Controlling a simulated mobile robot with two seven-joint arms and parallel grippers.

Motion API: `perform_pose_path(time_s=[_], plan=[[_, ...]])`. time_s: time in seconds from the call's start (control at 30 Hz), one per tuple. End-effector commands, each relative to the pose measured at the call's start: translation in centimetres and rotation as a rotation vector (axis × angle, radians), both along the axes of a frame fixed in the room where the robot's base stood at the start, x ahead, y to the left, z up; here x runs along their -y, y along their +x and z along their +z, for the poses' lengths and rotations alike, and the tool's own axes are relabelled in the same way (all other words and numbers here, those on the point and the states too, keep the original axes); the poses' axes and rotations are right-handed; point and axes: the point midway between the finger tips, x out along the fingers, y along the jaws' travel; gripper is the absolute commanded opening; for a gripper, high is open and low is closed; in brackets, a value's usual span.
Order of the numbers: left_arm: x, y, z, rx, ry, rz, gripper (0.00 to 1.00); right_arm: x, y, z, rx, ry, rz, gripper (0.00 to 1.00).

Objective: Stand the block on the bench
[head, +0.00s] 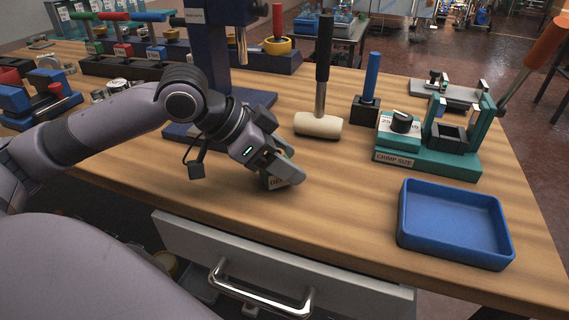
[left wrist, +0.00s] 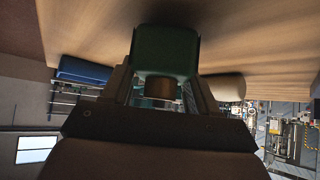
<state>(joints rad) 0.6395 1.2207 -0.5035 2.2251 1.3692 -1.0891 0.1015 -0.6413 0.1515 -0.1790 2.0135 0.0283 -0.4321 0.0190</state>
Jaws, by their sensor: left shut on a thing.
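My left gripper (head: 277,170) reaches down over the front middle of the bench (head: 345,210). In the left wrist view the block (left wrist: 165,50) looks dark green and sits between the two fingers (left wrist: 160,88). The block is at or just above the wood; I cannot tell whether it touches. My right gripper is not in view.
A mallet (head: 318,125) with a cream head stands behind the gripper. A blue tray (head: 402,225) and a teal crimp fixture (head: 425,160) are at the right. A dark blue press (head: 213,50) stands behind my arm. A drawer with a metal handle (head: 262,292) is below the front edge.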

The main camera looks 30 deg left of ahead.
Motion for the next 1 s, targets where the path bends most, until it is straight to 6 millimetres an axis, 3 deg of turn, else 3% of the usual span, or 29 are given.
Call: perform_pose_path(time_s=[0.37, 0.4, 0.47, 0.77, 1.0], plan=[[0.0, 0.0, -0.6, 0.003, 0.001, 0.0, 0.19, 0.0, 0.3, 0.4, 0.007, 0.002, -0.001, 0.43], [0.0, 0.0, -0.6, 0.002, 0.001, 0.001, 0.69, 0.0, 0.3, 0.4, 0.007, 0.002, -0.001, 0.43], [0.0, 0.0, -0.6, 0.002, 0.0, 0.0, 0.85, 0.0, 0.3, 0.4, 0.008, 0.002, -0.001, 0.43], [0.0, 0.0, -0.5, 0.002, 0.0, 0.0, 0.85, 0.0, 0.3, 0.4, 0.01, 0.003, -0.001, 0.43], [-0.9, -0.8, 0.8, 0.003, 0.003, 0.003, 0.85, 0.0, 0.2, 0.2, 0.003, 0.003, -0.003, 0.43]])
